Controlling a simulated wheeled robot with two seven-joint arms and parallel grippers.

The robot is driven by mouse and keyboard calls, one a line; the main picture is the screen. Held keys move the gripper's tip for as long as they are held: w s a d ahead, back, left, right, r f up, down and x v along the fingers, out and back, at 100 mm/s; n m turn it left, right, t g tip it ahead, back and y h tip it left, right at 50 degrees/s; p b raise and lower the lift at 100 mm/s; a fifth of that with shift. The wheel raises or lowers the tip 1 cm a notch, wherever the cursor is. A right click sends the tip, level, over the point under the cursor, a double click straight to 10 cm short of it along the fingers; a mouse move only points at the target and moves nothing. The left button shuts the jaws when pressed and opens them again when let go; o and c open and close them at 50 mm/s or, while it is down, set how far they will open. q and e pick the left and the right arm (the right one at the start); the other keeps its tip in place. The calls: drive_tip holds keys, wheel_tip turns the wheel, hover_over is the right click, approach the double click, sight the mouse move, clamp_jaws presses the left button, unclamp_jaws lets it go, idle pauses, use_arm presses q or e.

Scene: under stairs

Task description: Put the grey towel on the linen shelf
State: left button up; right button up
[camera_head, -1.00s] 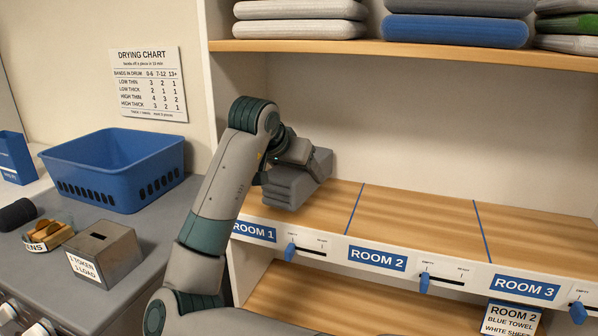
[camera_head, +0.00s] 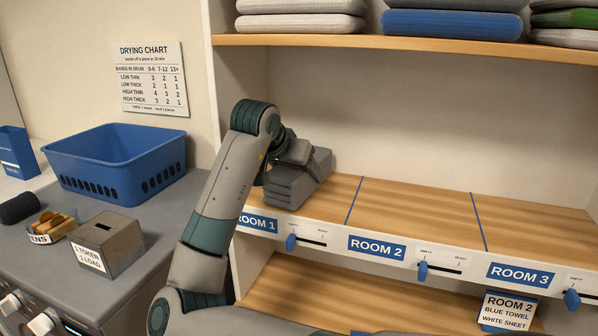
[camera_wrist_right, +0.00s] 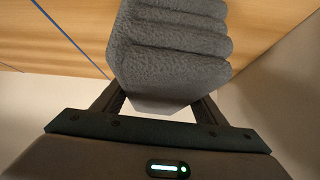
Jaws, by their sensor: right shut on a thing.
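The grey towel (camera_head: 292,192) is a folded stack of soft layers at the ROOM 1 section of the wooden shelf (camera_head: 395,212). My right gripper (camera_head: 308,163) is shut on it from above and behind. In the right wrist view the grey towel (camera_wrist_right: 175,45) sits between the fingers of my right gripper (camera_wrist_right: 160,108), with the wood boards beyond it. I cannot tell whether the towel's underside rests on the wood. My left gripper is not in view.
Upper shelf (camera_head: 400,47) holds folded grey, blue and green linens. ROOM 2 and ROOM 3 sections are bare. Blue sliders (camera_head: 291,242) line the shelf's front edge. At left, a blue basket (camera_head: 115,165) and a metal token box (camera_head: 108,243) stand on the grey counter.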

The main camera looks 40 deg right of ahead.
drive_tip(key=shift+f, duration=0.2)
drive_tip(key=o, duration=1.6)
drive_tip(key=shift+b+v, duration=2.3)
drive_tip(key=shift+v, duration=6.45)
drive_tip(key=shift+f, duration=0.15)
